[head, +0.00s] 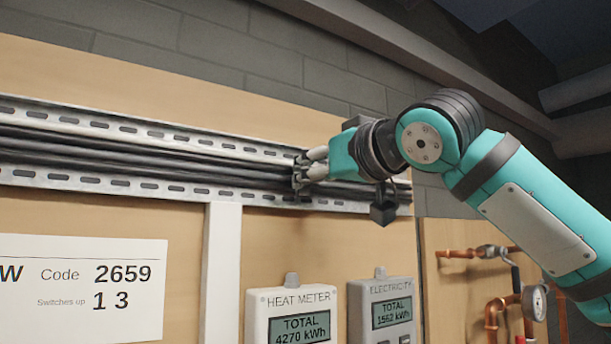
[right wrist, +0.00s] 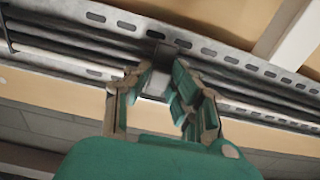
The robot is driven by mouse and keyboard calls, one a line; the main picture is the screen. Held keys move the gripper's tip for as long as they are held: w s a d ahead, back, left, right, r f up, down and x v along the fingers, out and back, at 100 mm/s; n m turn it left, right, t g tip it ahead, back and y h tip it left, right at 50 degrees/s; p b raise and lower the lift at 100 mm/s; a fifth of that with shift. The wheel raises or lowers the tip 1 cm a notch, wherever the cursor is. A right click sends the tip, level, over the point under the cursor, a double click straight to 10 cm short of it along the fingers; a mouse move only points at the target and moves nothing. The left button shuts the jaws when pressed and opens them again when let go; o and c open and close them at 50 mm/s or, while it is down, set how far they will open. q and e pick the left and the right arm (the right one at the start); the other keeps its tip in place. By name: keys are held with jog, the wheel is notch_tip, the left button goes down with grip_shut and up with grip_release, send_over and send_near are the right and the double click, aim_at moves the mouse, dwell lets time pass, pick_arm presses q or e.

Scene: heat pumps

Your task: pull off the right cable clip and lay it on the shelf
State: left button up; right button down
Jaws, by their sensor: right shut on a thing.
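The cable clip (right wrist: 157,84) is a small grey piece across the black cables (head: 150,158) in the slotted metal tray (head: 120,190). My right gripper (head: 302,172) is at the tray, and its fingers (right wrist: 160,85) are shut on the clip in the right wrist view. In the head view the fingers hide most of the clip. The clip appears still at the cables; whether it is loose I cannot tell. Another clip is not clearly visible in the head view. My left gripper is not in view. No shelf shows.
Below the tray, a heat meter (head: 290,312) and an electricity meter (head: 383,305) hang on the wooden board. A white vertical duct (head: 222,270) runs down beside a white code sign (head: 80,288). Copper pipes and a gauge (head: 535,302) are at the right.

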jog(key=shift+s, duration=0.1)
dwell(0.3)
jog(key=b+v, duration=0.3)
jog(key=v, duration=0.4)
jog(key=shift+d, duration=0.2)
dwell(0.4)
jog(key=shift+s, duration=0.1)
